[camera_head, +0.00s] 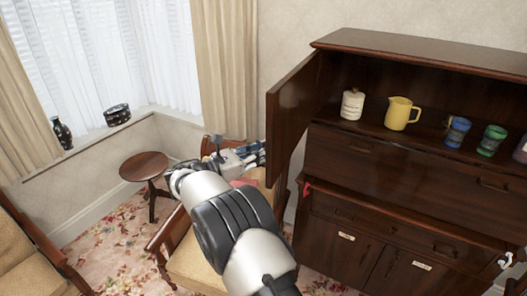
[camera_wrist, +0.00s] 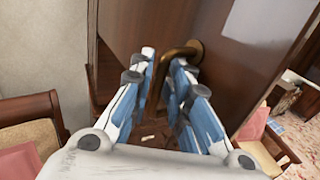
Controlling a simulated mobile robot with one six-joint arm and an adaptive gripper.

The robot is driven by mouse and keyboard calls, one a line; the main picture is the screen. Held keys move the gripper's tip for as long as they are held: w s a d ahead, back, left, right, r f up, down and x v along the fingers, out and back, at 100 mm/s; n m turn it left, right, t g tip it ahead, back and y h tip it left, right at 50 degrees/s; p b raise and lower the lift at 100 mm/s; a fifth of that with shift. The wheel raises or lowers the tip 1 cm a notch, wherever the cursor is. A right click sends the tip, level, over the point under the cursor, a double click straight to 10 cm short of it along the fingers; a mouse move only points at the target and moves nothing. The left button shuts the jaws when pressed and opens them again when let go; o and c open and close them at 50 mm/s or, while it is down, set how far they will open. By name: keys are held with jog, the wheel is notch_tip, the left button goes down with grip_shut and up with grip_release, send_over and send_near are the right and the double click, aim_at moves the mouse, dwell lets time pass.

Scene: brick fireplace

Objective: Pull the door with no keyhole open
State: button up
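The dark wooden door (camera_head: 297,105) at the upper left of the cabinet (camera_head: 400,150) stands swung open in the head view, exposing the shelf. No keyhole shows on its visible face. In the wrist view, the door (camera_wrist: 245,40) fills the upper right and carries a curved brass handle (camera_wrist: 188,50). My gripper (camera_wrist: 163,68) has its blue-and-white fingers apart, with the handle between them; firm contact cannot be told. In the head view, my gripper (camera_head: 251,153) is left of the door, partly hidden by my arm. The handle is hidden there.
The shelf holds a white jar (camera_head: 352,104), a yellow jug (camera_head: 400,113) and cups (camera_head: 457,130). A red item (camera_head: 306,188) hangs on the lower cabinet. A cushioned chair (camera_head: 195,262) stands below my arm.

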jog(key=shift+w+d, duration=0.1)
jog(key=shift+w, duration=0.05)
jog(key=v, duration=1.2)
